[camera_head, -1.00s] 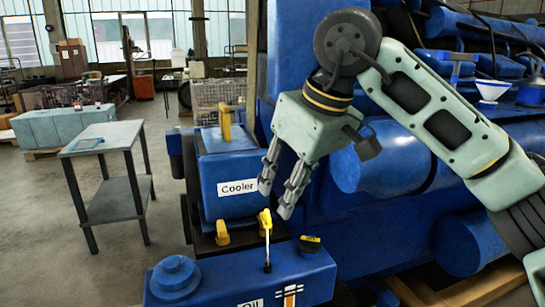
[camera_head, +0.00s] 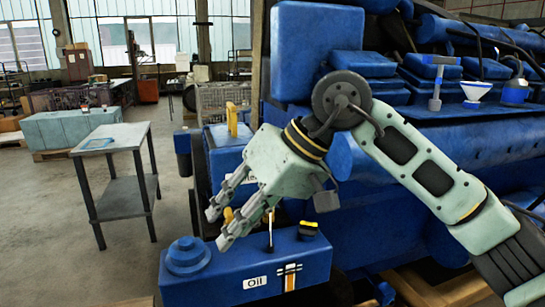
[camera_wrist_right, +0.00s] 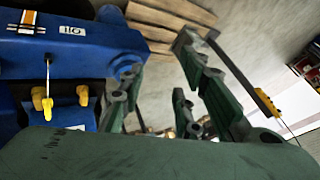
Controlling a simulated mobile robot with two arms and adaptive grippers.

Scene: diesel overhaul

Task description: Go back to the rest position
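My right gripper (camera_head: 226,222) is in front of the blue diesel engine (camera_head: 345,235), above the oil tank. Its fingers are spread with nothing between them, and they also show apart in the right wrist view (camera_wrist_right: 160,85). The blue oil tank (camera_head: 215,290), with its label and round cap, stands at the bottom centre. It shows at the upper left of the right wrist view (camera_wrist_right: 85,45). A yellow-handled dipstick (camera_head: 269,238) stands upright in the tank. The Cooler block (camera_head: 225,160) is behind my gripper, its label mostly hidden. My left gripper is in neither view.
A grey metal table (camera_head: 112,140) stands at the left with open floor around it. A light-blue crate (camera_head: 70,127) stands farther back. A funnel (camera_head: 474,92) and other parts sit on the engine's upper ledge. Wooden pallet boards (camera_head: 440,290) lie at the lower right.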

